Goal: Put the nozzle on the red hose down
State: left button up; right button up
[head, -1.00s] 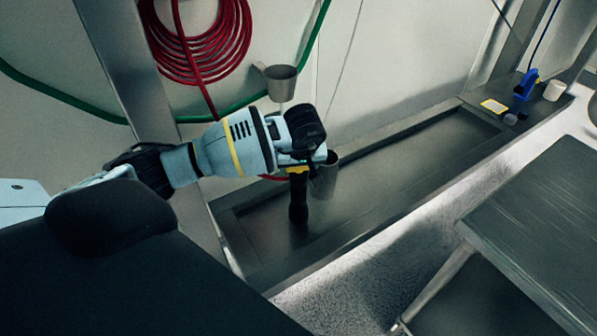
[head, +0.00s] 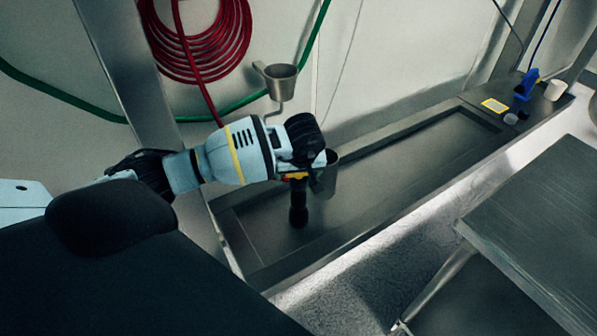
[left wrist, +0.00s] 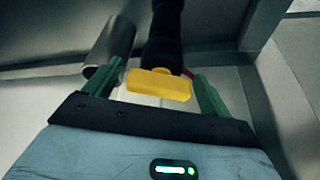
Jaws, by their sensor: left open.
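The nozzle (head: 298,206) is black with a yellow part and hangs upright, black end down, over the dark metal trough. My left gripper (head: 300,170) is at its top, beside a metal cup holder (head: 327,178). In the left wrist view the open fingers (left wrist: 155,88) stand on either side of the yellow part (left wrist: 158,84), with the black barrel (left wrist: 163,40) beyond. I cannot tell whether they touch it. The red hose (head: 205,45) hangs coiled on the wall, and one length runs down behind my arm. My right gripper is not in view.
A second metal cup holder (head: 280,82) is on the wall above. A green hose (head: 310,50) runs along the wall. The trough (head: 400,160) is clear to the right, with small items and a blue tool (head: 526,84) at its far end. A metal table (head: 540,220) stands at right.

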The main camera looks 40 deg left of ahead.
pick_arm(q)
jog(key=shift+d+r, duration=0.1)
jog(key=shift+r, duration=0.45)
jog(key=v, duration=1.1)
jog(key=shift+s+p, duration=0.15)
jog(key=shift+p, duration=0.3)
